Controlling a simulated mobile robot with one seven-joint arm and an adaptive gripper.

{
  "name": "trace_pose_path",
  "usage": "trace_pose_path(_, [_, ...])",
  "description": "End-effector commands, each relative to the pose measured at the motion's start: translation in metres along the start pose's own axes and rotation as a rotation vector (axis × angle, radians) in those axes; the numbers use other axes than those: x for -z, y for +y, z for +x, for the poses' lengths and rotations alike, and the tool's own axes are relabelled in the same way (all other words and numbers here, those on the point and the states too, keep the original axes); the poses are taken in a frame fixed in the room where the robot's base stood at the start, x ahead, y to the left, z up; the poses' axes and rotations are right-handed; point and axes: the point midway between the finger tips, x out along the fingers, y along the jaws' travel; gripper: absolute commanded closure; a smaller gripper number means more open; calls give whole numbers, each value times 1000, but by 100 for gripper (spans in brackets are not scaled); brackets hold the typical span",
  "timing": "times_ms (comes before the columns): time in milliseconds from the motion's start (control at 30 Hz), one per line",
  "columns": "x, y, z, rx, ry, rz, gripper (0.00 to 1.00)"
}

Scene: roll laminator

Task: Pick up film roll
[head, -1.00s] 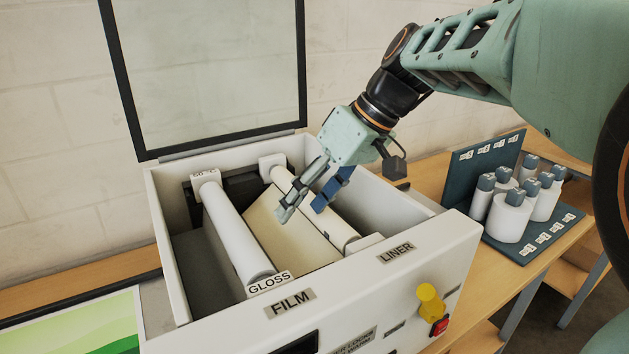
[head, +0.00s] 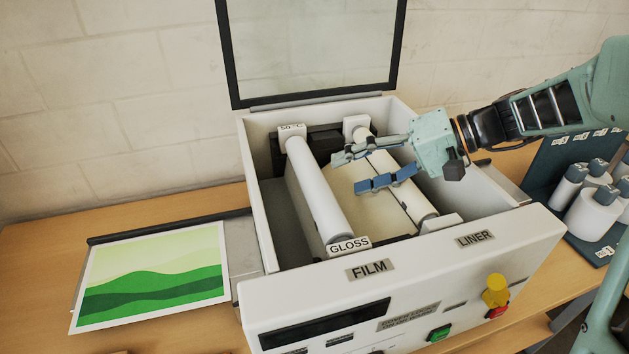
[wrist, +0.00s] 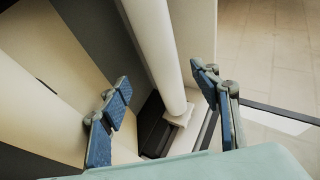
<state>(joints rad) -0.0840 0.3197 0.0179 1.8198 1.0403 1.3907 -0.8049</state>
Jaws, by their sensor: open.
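The film roll (head: 318,190) is a long white cylinder in the left bay of the open laminator (head: 258,225), with a GLOSS tag at its near end and the FILM label in front. My gripper (head: 348,172) is open and empty above the bay, right of the film roll. Its fingers point left toward the roll, apart from each other. In the wrist view the film roll (wrist: 155,45) runs between the two spread fingers (wrist: 161,76), beyond their tips, down to a pale end bracket. No contact is visible.
The liner roll (head: 418,205) lies at right under my gripper, with a cream sheet beside it. The glass lid (head: 315,50) stands open behind. A green picture (head: 150,280) lies on the table at left. Several capped white rolls (head: 592,210) stand on a dark rack at right.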

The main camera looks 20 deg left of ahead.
Motion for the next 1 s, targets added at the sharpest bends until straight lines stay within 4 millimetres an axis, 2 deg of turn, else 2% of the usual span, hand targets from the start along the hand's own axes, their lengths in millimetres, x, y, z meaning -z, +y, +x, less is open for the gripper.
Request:
trace_pose_path(100, [-1,-2,21,1,-4,-1,43])
trace_pose_path(367, [-1,-2,44,0,-3,-1,43])
trace_pose_path(633, [-2,-6,82,-1,-4,0,43])
trace_pose_path(767, [-2,-5,90,-3,-1,-3,43])
trace_pose_path(1000, [-2,-4,91,-2,0,-3,45])
